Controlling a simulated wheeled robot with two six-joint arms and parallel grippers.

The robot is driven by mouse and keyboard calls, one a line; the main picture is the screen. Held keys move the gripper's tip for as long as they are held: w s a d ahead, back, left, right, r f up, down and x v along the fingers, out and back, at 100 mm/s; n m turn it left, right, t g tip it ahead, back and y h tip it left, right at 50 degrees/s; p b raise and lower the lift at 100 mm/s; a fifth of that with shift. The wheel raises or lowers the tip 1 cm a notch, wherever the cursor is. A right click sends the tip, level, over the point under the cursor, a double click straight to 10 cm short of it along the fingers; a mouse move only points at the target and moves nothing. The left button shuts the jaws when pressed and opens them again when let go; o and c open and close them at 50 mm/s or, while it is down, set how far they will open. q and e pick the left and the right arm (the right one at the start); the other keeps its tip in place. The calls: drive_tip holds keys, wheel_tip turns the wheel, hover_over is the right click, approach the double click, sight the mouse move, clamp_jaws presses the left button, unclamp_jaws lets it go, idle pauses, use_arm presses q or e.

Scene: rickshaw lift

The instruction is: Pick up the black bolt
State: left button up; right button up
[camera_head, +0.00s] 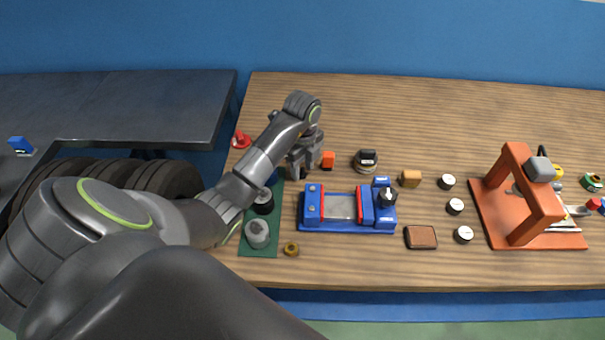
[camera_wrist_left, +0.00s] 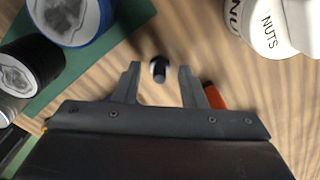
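The black bolt (camera_wrist_left: 159,69) shows in the left wrist view, on the wood tabletop between the fingertips of my left gripper (camera_wrist_left: 160,78). There is a visible gap on both sides of it, and neither finger seems to touch it. In the head view my left gripper (camera_head: 303,163) points down at the table, left of an orange piece and behind the blue vise. I cannot make out the bolt there; the gripper and arm seem to hide it. My right gripper is not in view.
An orange piece (camera_wrist_left: 213,95) is close beside the right finger. A white NUTS container (camera_wrist_left: 262,28) stands at upper right. The green mat (camera_head: 254,251) carries several round containers. The blue vise (camera_head: 345,228) and the orange press (camera_head: 525,190) stand farther right.

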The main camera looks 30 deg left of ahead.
sight(302, 168)
use_arm(q)
drive_tip(key=shift+c, duration=0.4)
clamp_jaws()
drive_tip(key=shift+r, duration=0.45)
wheel_tip(302, 168, up, 2)
drive_tip(key=shift+r, duration=0.25)
wheel_tip(302, 168, up, 7)
drive_tip(key=p, duration=0.7)
drive_tip(key=shift+f, duration=0.15)
